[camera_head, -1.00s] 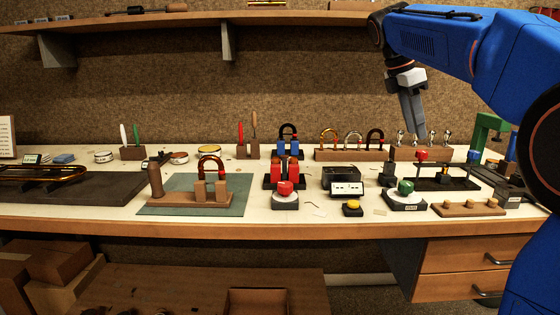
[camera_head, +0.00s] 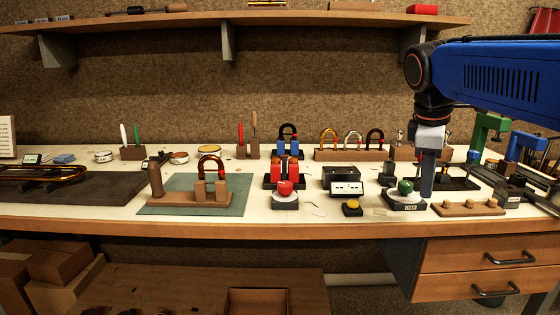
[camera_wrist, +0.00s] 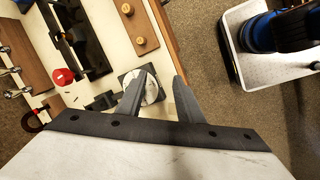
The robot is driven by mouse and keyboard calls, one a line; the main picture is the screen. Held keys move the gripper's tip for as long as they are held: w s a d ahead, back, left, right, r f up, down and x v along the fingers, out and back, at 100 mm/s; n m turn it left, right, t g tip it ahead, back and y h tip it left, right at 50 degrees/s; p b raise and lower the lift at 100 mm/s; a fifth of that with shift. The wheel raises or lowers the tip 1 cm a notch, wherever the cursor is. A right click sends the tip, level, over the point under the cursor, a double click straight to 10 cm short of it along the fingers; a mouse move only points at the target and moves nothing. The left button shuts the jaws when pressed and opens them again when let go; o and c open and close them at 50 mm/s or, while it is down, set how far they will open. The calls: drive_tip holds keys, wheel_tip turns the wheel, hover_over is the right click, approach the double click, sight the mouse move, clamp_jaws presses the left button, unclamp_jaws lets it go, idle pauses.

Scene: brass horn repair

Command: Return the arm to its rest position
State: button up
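My gripper (camera_head: 428,190) hangs pointing down from the blue arm at the right of the head view. It stands over the right part of the workbench, in front of the black rack and just right of the green knob (camera_head: 405,187). In the wrist view my gripper (camera_wrist: 160,90) shows two grey fingers with a clear gap between their tips. Nothing is held between them. A round silvery-topped thing on a dark base lies below, seen partly behind the left finger.
The workbench (camera_head: 330,230) carries a red knob (camera_head: 285,188), a yellow button (camera_head: 352,207), a wooden peg block (camera_head: 468,208) and a horseshoe-shaped piece on a green mat (camera_head: 238,207). Green and blue presses stand at the far right. A shelf (camera_head: 300,20) runs above.

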drive_tip(key=s+a+f+m+t+y, duration=0.1)
drive_tip(key=s+a+f+m, duration=0.1)
drive_tip(key=s+f+m, duration=0.3)
drive_tip(key=s+a+f+m+t+y, duration=0.1)
drive_tip(key=s+f+m, duration=0.5)
drive_tip(key=s+f, duration=0.8)
wheel_tip(320, 180, down, 4)
drive_tip(key=shift+a+r+t+y, duration=0.15)
drive_tip(key=shift+a+t+y, duration=0.15)
drive_tip(key=shift+a, duration=0.35)
idle(0.6)
